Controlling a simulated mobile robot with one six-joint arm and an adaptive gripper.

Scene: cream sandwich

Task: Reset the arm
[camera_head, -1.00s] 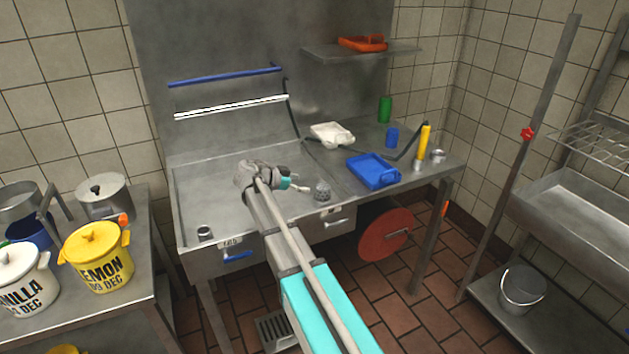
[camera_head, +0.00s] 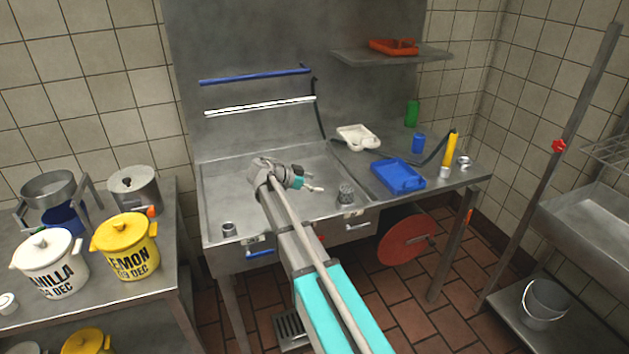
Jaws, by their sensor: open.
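My arm reaches from the bottom of the view up and left, over the front of the steel sink unit (camera_head: 222,176). My gripper (camera_head: 318,189) is at the arm's far end, above the sink basin and pointing right. It looks small here and nothing shows in it. A grey knobbly object (camera_head: 346,193) is just right of the gripper, apart from it, near the sink's right side.
A blue tray (camera_head: 398,176) and a white tray (camera_head: 357,137) lie on the counter right of the sink. A yellow lemon pot (camera_head: 128,248) and a white vanilla pot (camera_head: 48,264) stand on the left table. A red disc (camera_head: 402,241) is under the counter.

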